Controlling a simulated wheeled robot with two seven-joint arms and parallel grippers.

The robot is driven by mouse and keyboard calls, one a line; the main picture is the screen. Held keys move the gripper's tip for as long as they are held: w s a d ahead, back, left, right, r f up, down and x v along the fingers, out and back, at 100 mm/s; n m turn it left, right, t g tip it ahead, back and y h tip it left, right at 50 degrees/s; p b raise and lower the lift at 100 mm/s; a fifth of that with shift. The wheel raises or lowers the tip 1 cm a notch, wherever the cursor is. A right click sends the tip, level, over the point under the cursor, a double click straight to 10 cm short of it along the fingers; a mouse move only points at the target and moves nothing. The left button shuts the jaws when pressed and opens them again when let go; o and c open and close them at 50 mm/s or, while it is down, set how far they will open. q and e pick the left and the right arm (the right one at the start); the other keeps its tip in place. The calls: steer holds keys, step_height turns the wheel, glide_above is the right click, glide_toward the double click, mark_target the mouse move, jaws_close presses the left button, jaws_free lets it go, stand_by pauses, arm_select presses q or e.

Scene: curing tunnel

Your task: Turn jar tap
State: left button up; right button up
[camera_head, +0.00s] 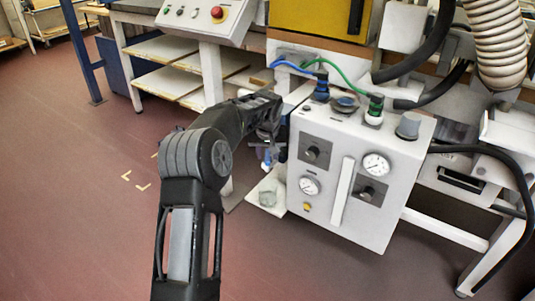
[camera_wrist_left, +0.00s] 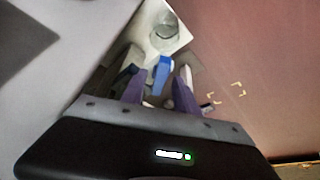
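The blue tap (camera_wrist_left: 162,74) shows in the left wrist view between the two purple-grey fingers of my left gripper (camera_wrist_left: 160,88). Gaps show on both sides of it, so the gripper is open around it or just short of it; the depth is hard to tell. In the head view my left gripper (camera_head: 267,152) is at the left side of the white control box (camera_head: 343,200), and mostly hides the tap. A clear glass jar (camera_head: 268,194) stands below on a small white shelf (camera_head: 262,208). The jar (camera_wrist_left: 167,32) also shows beyond the fingers. My right gripper is out of view.
The box front carries gauges (camera_head: 376,164), dark knobs (camera_head: 318,151) and a pale vertical handle (camera_head: 342,192). Blue and green hoses (camera_head: 340,72) rise from its top. A panel with a red button (camera_head: 217,13) stands behind. The floor (camera_head: 90,200) at left is clear.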

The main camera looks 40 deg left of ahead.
arm_select(q)
steer(key=shift+c, duration=0.4)
jaws_close()
